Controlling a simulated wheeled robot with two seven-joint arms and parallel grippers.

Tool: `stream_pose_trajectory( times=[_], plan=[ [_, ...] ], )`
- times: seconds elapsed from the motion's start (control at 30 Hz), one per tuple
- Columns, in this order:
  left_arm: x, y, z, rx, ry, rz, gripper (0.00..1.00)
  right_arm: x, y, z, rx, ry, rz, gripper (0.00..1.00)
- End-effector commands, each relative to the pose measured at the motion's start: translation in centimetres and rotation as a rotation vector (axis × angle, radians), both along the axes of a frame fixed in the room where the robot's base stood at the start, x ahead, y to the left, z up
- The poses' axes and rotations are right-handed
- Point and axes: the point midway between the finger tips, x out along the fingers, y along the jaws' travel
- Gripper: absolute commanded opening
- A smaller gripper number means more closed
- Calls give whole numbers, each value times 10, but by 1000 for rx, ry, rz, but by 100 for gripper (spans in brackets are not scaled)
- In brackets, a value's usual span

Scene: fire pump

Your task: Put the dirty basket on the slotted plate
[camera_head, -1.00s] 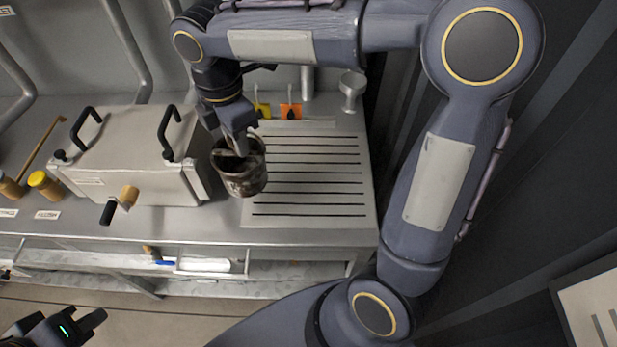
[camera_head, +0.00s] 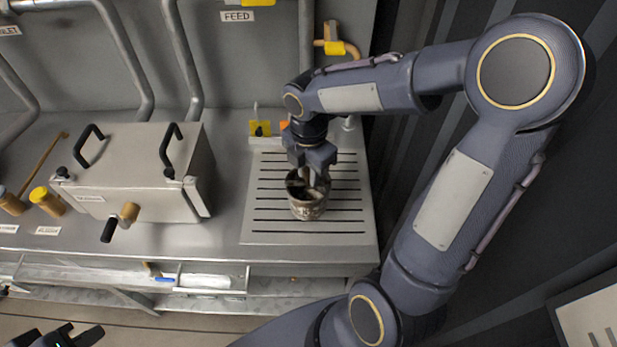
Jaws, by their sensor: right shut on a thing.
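The dirty basket (camera_head: 307,208) is a small brown-stained metal cup. It is over the middle of the slotted plate (camera_head: 270,226), a light metal plate with dark slots on the right part of the counter. The basket looks upright; I cannot tell whether it touches the plate. My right gripper (camera_head: 310,180) points down and is shut on the basket's upper part, hiding some of its rim. My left gripper (camera_head: 72,335) is at the bottom left corner, away from the counter, with its two fingers apart and nothing between them.
A metal box with black handles (camera_head: 135,165) stands left of the plate. A yellow tag (camera_head: 260,128) and an orange one are behind the plate. Pipes run up the back wall. The plate around the basket is clear.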

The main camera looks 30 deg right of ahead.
Motion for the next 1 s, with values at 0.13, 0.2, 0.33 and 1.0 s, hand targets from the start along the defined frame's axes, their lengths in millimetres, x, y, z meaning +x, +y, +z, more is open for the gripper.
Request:
stream_pose_trajectory(
  times=[0.13,0.2,0.33,1.0],
  plan=[
    [0,0,-2,0,0,0,0,0,0,-24,-1,4,1,0],
    [0,0,-2,0,0,0,0,0,1,-28,1,2,1,0],
    [0,0,-2,0,0,0,0,0,1,-29,0,0,0,0],
    [0,0,-4,0,0,0,0,0,1,-31,0,1,0,45]
  ],
)
